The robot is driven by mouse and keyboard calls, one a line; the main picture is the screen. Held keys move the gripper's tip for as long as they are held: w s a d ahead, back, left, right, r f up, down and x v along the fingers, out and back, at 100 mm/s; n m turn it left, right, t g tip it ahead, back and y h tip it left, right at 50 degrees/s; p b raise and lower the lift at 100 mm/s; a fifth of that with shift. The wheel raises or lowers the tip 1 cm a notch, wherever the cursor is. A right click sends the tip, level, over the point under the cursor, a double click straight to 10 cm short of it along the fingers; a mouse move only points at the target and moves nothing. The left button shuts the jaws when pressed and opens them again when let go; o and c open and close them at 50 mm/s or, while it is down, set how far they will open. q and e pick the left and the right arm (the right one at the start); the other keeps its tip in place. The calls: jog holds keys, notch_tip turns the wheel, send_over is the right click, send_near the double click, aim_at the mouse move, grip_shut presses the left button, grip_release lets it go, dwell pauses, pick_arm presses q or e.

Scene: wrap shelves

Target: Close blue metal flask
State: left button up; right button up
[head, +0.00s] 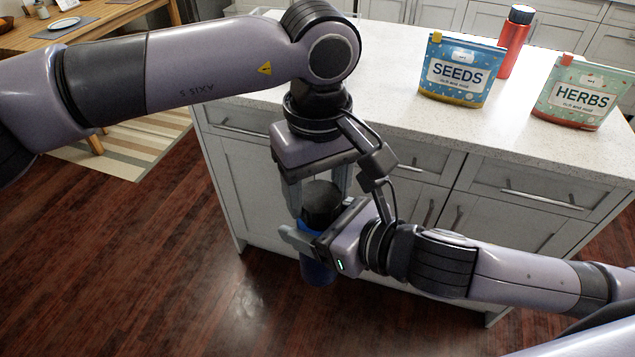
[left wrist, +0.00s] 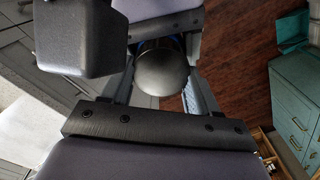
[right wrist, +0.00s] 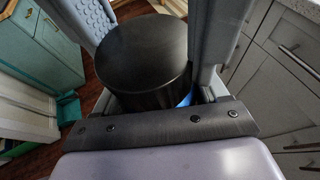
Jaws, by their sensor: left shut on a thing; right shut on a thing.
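The blue metal flask (head: 318,271) is held upright in front of the counter. Its black lid (head: 321,196) is directly above the body; the seam between them is hidden by my right gripper. My left gripper (head: 319,203) points down from above and is shut on the lid, which also shows in the left wrist view (left wrist: 162,72). My right gripper (head: 312,238) comes from the right and is shut on the blue body just below the lid. In the right wrist view the lid (right wrist: 142,50) fills the space between the fingers, with a bit of blue body (right wrist: 187,99) beneath.
The white counter (head: 400,140) stands behind my grippers. On it are a blue seeds bag (head: 460,72), a green herbs bag (head: 580,95) and a red flask with a dark lid (head: 514,42). A wooden table (head: 100,18) is at the far left. The floor in front is clear.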

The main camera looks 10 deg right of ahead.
pick_arm(q)
jog(key=shift+s+f, duration=0.1)
jog(key=shift+f, duration=0.75)
dwell(0.7)
jog(key=shift+r, duration=0.1)
jog(key=shift+d+r, duration=0.15)
jog(key=shift+r, duration=0.15)
jog(key=shift+d+r, duration=0.15)
jog(key=shift+r, duration=0.35)
dwell(0.7)
jog(key=shift+a+f, duration=0.25)
jog(key=shift+f, duration=0.75)
dwell(0.5)
jog(key=shift+r, duration=0.35)
jog(key=shift+d+r, duration=0.15)
jog(key=shift+r, duration=0.45)
dwell(0.7)
